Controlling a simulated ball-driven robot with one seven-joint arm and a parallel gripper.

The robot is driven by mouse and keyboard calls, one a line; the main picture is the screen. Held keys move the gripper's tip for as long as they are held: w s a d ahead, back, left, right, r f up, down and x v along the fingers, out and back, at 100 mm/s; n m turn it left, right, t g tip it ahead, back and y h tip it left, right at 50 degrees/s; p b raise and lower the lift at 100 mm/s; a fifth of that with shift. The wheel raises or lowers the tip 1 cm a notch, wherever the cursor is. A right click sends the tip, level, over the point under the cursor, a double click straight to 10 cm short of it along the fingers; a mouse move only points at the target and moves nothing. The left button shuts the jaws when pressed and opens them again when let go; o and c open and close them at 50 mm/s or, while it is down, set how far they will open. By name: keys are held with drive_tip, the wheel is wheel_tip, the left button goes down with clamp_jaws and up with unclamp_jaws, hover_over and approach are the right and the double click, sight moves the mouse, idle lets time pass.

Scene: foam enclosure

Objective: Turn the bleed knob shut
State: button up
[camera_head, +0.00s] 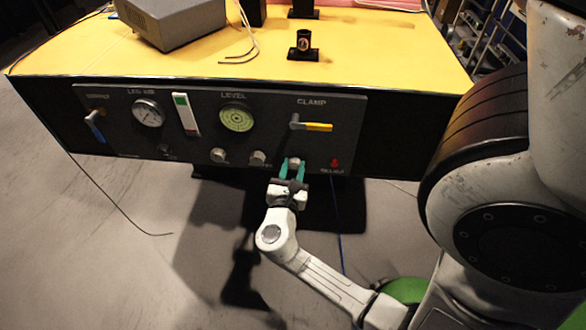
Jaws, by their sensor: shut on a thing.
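A dark control panel (357,108) on the front of a yellow-topped bench carries a row of pale round knobs along its lower edge. My gripper (292,170) has green fingers and reaches up to the panel from below. Its fingers are shut on the rightmost pale knob (295,162), below the word CLAMP. The fingers partly cover this knob, and I cannot read its label, so the picture does not confirm that it is the bleed knob. Two similar knobs, one on the left (218,155) and one in the middle (257,158), stand free.
A yellow-handled clamp lever (312,126) points right above my gripper. A red button (334,163) is close on the right. A grey box (172,20) sits on the bench.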

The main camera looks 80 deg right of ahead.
drive_tip(key=shift+m, duration=0.3)
drive_tip(key=m+b, duration=0.1)
drive_tip(key=m, duration=0.2)
drive_tip(key=m+b, duration=0.1)
drive_tip(key=m, duration=0.3)
drive_tip(key=shift+b, duration=0.4)
drive_tip(key=m+b, duration=0.2)
drive_tip(key=m, duration=0.1)
drive_tip(key=shift+f+y, duration=0.1)
drive_tip(key=shift+y, duration=0.2)
drive_tip(key=shift+s+m+t+b, duration=0.1)
drive_tip(key=shift+m+t+b, duration=0.2)
drive_tip(key=shift+m+b, duration=1.2)
drive_tip(key=shift+m+p, duration=0.4)
drive_tip(key=shift+m, duration=0.1)
drive_tip(key=o, duration=1)
drive_tip(key=shift+r, duration=0.2)
drive_tip(key=shift+o, duration=0.2)
